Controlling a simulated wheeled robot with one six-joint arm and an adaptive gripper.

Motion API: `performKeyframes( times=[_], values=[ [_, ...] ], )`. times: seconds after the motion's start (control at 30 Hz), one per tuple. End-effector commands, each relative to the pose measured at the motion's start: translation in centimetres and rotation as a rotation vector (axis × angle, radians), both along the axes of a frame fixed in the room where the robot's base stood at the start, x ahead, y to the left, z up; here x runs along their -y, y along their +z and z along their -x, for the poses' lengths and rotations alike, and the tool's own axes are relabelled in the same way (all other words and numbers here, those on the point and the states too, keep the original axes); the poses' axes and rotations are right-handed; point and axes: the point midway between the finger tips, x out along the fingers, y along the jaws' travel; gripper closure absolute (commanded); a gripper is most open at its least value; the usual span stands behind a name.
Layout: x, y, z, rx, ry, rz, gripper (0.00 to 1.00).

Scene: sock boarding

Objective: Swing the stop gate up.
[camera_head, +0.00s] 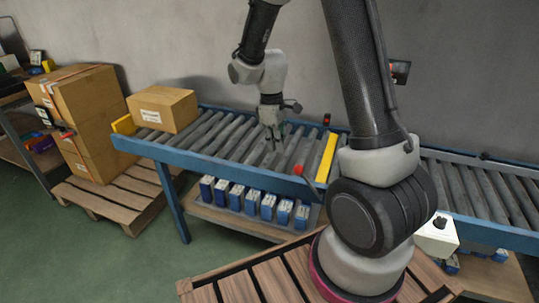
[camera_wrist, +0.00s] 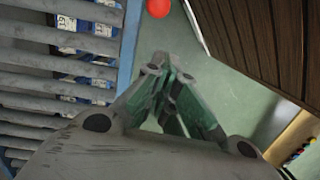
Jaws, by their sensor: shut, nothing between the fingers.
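The stop gate (camera_head: 327,157) is a yellow bar across the roller conveyor, right of my gripper. A lever with a red ball knob (camera_head: 298,169) stands at the conveyor's front edge beside the gate. A red ball also shows at the top edge of the wrist view (camera_wrist: 158,8), beyond my fingertips. My gripper (camera_head: 274,137) points down over the rollers, to the left of and behind the knob, apart from it. Its fingers (camera_wrist: 163,68) are shut and empty. My arm hides part of the conveyor to the right of the gate.
A cardboard box (camera_head: 162,109) sits on the conveyor's left end, by a yellow end plate (camera_head: 124,125). Several blue boxes (camera_head: 236,197) stand on the shelf below. Larger cartons (camera_head: 88,115) stand on a pallet at left. The rollers (camera_head: 217,135) between box and gripper are clear.

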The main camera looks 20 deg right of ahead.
Motion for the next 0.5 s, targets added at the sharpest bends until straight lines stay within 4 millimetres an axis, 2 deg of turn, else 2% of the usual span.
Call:
performKeyframes(
  times=[0.1, 0.5],
  values=[
    [-0.1, 0.15, -0.99, 0.031, 0.077, -0.012, 1.0],
    [-0.13, 0.16, -1.2, 0.04, 0.146, -0.02, 1.0]
  ],
)
